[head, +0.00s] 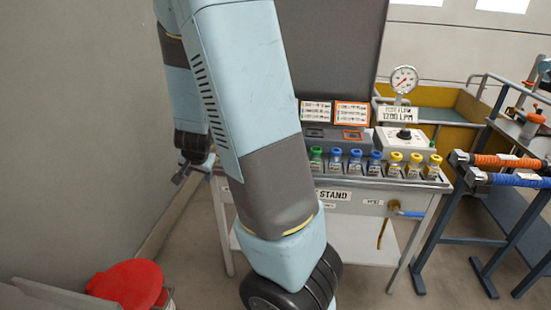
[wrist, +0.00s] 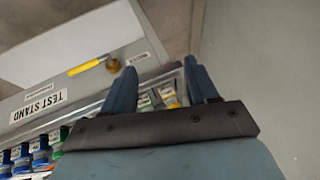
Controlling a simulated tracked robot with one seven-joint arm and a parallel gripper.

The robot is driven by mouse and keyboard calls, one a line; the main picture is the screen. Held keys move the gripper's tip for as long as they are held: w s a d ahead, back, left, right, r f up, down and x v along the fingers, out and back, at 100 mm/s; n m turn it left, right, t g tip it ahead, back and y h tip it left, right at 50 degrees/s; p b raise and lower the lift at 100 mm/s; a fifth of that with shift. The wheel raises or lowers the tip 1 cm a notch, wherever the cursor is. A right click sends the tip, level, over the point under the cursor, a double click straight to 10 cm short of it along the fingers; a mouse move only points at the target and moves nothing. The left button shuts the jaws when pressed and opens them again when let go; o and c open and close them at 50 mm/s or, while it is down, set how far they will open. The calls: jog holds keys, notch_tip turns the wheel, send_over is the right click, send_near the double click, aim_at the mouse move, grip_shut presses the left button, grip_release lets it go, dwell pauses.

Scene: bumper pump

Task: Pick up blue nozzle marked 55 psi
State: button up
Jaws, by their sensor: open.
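Several blue-capped nozzles (head: 355,161) stand upright in a row on the test stand, between a green-capped one (head: 316,159) and several yellow-capped ones (head: 413,165). Their small labels cannot be read, so I cannot tell which is marked 55 psi. In the wrist view the blue nozzles (wrist: 39,152) are at the lower left, outside the jaws. My gripper (wrist: 160,72) is open and empty, its fingers apart. In the head view my gripper (head: 181,176) is left of the stand, well apart from the blue nozzles.
The test stand (head: 360,183) has a gauge (head: 403,79) and a knob box (head: 404,136) behind the nozzles. A rack with orange (head: 500,161) and blue hoses is at right. A wall borders the left.

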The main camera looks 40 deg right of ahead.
jog(key=s+d+f+m+g+h, duration=0.1)
jog(key=d+f+m+h, duration=0.1)
jog(key=d+f+h, duration=0.4)
jog(key=d+f+m+h, duration=0.2)
jog(key=d+f+h, duration=0.25)
jog(key=d, duration=0.45)
jog(key=d+r+h, duration=0.1)
jog(key=d, duration=0.5)
jog(key=w+d+r+h, duration=0.1)
jog(key=d+h, duration=0.1)
jog(key=d, duration=0.4)
jog(key=w+d+r+h, duration=0.1)
jog(key=d+h, duration=0.1)
jog(key=d, duration=0.4)
jog(key=shift+w+r+t, duration=0.1)
jog(key=shift+r+t, duration=0.25)
jog(key=shift+t, duration=0.05)
jog(key=shift+c, duration=0.3)
jog(key=c, duration=0.9)
